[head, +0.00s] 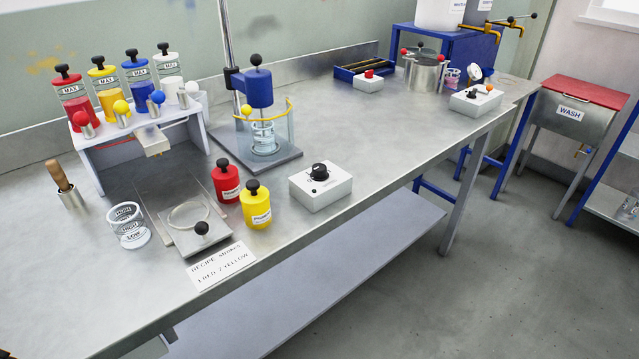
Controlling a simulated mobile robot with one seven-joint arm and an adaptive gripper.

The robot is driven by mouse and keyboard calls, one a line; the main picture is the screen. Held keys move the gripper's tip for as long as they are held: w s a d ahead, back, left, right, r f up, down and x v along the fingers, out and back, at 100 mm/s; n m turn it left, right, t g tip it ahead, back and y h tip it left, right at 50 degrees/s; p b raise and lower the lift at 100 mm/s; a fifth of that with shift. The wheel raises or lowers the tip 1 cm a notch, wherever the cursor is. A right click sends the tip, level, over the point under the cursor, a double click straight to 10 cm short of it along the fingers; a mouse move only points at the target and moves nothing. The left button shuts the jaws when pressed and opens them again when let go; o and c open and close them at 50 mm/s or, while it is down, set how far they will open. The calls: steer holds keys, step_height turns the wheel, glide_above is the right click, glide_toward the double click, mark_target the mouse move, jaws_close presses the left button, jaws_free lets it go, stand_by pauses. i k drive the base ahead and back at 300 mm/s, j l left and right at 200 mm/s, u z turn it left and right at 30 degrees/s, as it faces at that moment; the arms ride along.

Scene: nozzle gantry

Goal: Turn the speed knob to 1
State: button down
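The speed knob (319,172) is a black dial on top of a white box (322,193). The box stands on the steel bench near its front edge, right of the yellow bottle. Small marks are printed around the knob, but they are too small to read, and I cannot tell which mark the knob points at. Nothing touches the knob or the box.
A blue mixer (258,90) with a clear guard stands behind the box. A red bottle (226,181) and a yellow bottle (257,205) stand left of it. A white box with a red button (369,80) is farther back. The bench (400,135) right of the knob box is clear.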

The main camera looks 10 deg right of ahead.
mark_target(318, 173)
steer(key=i+z, duration=0.15)
steer(key=z, duration=0.3)
steer(key=i+z, duration=0.1)
steer(key=z, duration=0.35)
steer(key=i+z, duration=0.15)
steer(key=z, duration=0.3)
